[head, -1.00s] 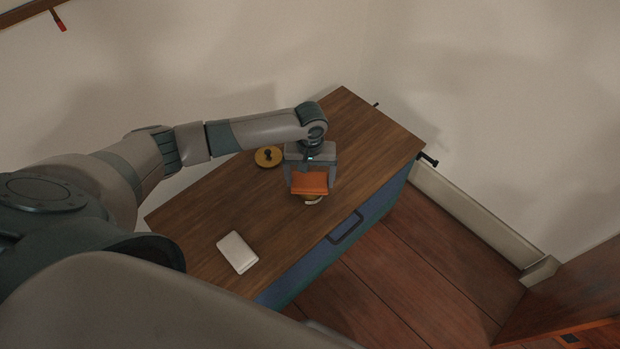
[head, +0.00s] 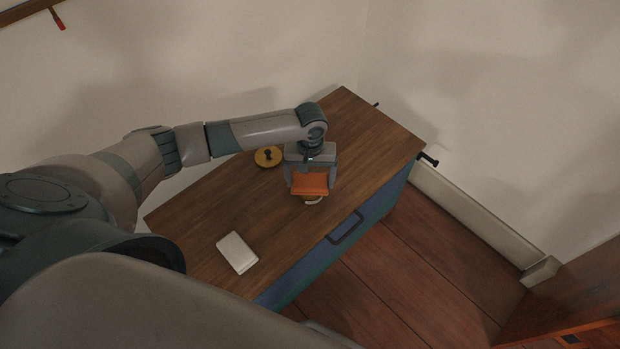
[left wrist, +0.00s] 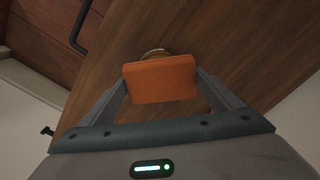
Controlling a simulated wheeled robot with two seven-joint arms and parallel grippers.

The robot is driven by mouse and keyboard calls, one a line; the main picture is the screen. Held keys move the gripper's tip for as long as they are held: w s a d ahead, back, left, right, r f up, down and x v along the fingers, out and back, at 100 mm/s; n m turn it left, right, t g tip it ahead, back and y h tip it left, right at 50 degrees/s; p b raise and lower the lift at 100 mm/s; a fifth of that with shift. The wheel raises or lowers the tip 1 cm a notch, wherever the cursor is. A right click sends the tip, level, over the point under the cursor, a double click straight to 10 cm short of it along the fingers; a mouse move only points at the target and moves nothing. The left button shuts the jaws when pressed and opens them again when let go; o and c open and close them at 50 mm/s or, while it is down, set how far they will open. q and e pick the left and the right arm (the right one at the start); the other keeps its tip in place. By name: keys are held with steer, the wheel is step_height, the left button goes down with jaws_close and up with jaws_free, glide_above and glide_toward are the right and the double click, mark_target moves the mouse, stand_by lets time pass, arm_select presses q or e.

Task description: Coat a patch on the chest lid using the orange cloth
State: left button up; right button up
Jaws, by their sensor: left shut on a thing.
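The chest has a brown wooden lid (head: 370,140) and a blue front with a dark handle (head: 345,228). My left gripper (head: 311,184) is over the middle of the lid, near its front edge, shut on the orange cloth (head: 310,182). The cloth is a folded block between the fingers, and it also shows in the left wrist view (left wrist: 160,80). A small pale round thing (head: 313,200) shows partly from behind the cloth; the cloth hides the rest. I cannot tell whether the cloth touches the lid. My right gripper is out of view.
A yellow round lid with a dark knob (head: 268,157) lies on the chest left of my gripper. A white flat box (head: 237,252) lies at the near left of the lid. The far right of the lid is clear. Walls stand behind.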

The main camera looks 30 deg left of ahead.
arm_select(q)
steer(key=shift+f, duration=0.5)
stand_by(0.5)
steer(key=shift+s+f+p, duration=0.1)
steer(key=shift+s+p, duration=0.05)
steer(key=shift+p, duration=0.4)
stand_by(3.0)
